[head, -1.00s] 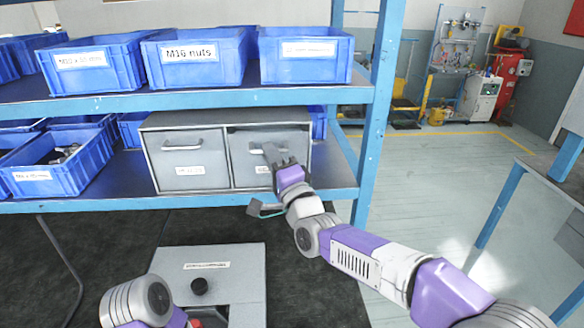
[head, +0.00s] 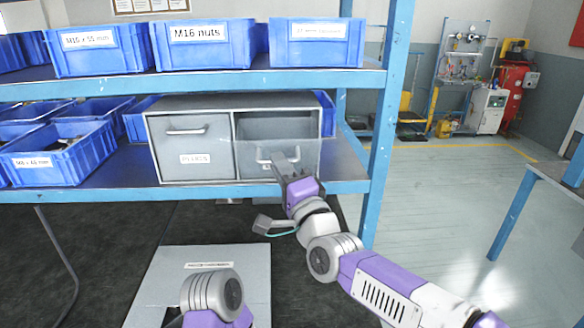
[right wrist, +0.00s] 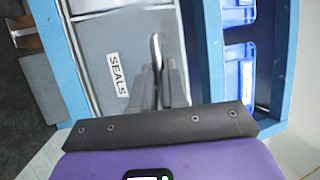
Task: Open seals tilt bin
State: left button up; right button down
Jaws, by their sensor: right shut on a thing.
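The seals tilt bin (head: 306,157) is the right one of two grey bins in a grey cabinet on the lower shelf. Its front leans outward and the opening above it shows the inside. My right gripper (head: 277,163) is shut on the bin's handle (head: 262,157). In the right wrist view the fingers (right wrist: 160,88) close around the handle (right wrist: 157,48), beside the label SEALS (right wrist: 118,75). The left bin (head: 190,142) is closed. My left arm shows at the bottom of the head view, but its gripper is out of frame.
Blue bins, one labelled M16 nuts (head: 203,44), stand on the upper shelf. More blue bins, such as the one at left (head: 58,157), stand beside the cabinet. A blue post (head: 385,125) rises right of my right gripper. A grey lidded box (head: 150,290) is below.

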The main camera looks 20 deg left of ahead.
jog(key=shift+w+f, duration=0.25)
jog(key=shift+f, duration=0.4)
jog(key=c, duration=1.5)
grip_release()
jog(key=shift+c, duration=0.2)
jog(key=o, duration=0.4)
jog(key=shift+w+a, duration=0.1)
jog(key=shift+w, duration=0.05)
jog(key=shift+c, duration=0.2)
jog(key=shift+r, duration=0.15)
jog(key=shift+r, duration=0.1)
jog(key=v, duration=0.7)
jog(key=shift+s+d, duration=0.2)
jog(key=shift+s, duration=0.05)
